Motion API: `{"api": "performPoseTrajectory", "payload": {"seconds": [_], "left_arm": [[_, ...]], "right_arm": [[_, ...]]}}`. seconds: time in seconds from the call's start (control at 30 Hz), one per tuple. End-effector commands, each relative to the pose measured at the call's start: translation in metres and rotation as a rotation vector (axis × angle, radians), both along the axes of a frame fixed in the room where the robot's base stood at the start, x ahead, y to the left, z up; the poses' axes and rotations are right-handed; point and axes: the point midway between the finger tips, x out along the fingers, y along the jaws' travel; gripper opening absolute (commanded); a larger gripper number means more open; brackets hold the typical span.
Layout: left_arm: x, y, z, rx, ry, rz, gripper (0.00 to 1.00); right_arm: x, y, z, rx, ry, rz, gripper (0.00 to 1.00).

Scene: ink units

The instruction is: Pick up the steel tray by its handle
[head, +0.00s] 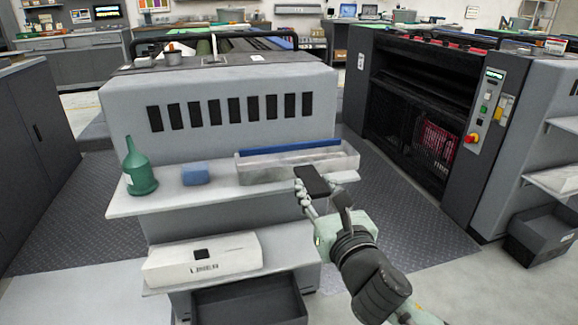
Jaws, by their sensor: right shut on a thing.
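The steel tray (270,172) is a long, shallow grey tray on the upper shelf at the front of the grey machine. A blue bar lies along it. My right gripper (309,188) is at the tray's front edge, right of its middle, and is shut on the tray's handle. The gripper's fingers and dark body hide the handle and that part of the tray's front wall. The tray looks level and at the shelf; whether it touches the shelf is hard to tell. My left gripper is not in view.
On the shelf (160,202), left of the tray, are a blue sponge-like block (196,174) and a green funnel-topped can (138,170). A white box (203,260) lies on the lower shelf. A dark bin (250,303) is below. A large press (425,110) stands at right.

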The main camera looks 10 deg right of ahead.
Motion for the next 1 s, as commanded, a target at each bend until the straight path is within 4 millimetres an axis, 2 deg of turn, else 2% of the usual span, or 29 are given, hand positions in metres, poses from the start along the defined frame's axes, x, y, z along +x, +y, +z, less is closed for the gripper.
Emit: {"api": "performPoseTrajectory", "payload": {"seconds": [0.47, 0.7, 1.0], "left_arm": [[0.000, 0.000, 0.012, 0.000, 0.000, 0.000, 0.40], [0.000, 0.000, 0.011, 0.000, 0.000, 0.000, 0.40], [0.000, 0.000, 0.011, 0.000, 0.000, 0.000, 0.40]], "right_arm": [[-0.048, -0.001, 0.012, -0.001, -0.001, 0.001, 0.00], [-0.069, -0.002, 0.015, 0.000, -0.001, 0.002, 0.00], [-0.074, -0.002, 0.017, 0.001, -0.003, 0.001, 0.00]]}}
